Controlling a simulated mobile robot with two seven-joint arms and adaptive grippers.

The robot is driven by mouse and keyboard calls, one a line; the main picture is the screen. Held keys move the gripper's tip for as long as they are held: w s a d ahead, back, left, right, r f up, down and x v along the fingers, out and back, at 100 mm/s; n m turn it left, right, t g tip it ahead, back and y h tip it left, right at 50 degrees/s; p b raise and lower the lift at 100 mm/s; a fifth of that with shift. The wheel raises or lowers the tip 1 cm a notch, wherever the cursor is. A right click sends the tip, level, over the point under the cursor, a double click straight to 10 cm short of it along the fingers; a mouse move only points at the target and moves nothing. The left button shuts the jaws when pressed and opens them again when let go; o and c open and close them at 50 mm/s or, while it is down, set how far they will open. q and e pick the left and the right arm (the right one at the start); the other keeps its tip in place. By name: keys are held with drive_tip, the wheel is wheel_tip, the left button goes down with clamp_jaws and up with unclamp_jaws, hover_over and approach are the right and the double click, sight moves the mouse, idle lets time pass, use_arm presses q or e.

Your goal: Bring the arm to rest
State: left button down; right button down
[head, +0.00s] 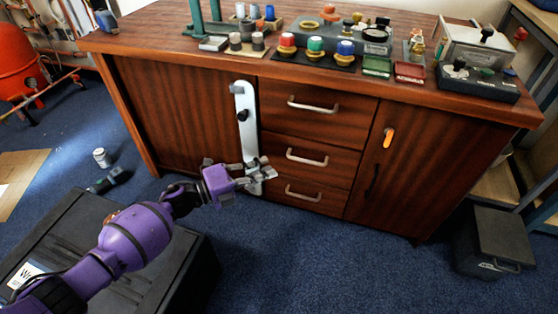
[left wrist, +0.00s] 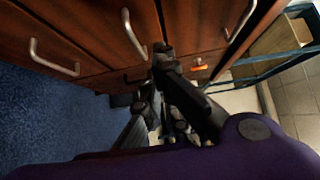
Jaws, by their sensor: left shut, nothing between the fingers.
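My purple left arm comes in from the lower left in the head view. Its left gripper (head: 262,172) is shut and empty, in front of the wooden workbench (head: 180,110), near the lower end of a pale vertical bar (head: 240,105) and the drawers. I cannot tell whether it touches the cabinet front. In the left wrist view the dark fingers (left wrist: 160,65) show close to the drawer handles. My right gripper is in neither view.
The benchtop holds colored jars (head: 315,45), a red tray (head: 409,71) and a grey device (head: 475,50). A black case (head: 60,235) lies under my arm. A dark bin (head: 495,240) stands at right. Blue carpet (head: 330,260) in front is clear.

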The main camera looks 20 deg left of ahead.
use_arm(q)
drive_tip(key=shift+s+a+f, duration=0.1)
drive_tip(key=shift+s+a, duration=0.4)
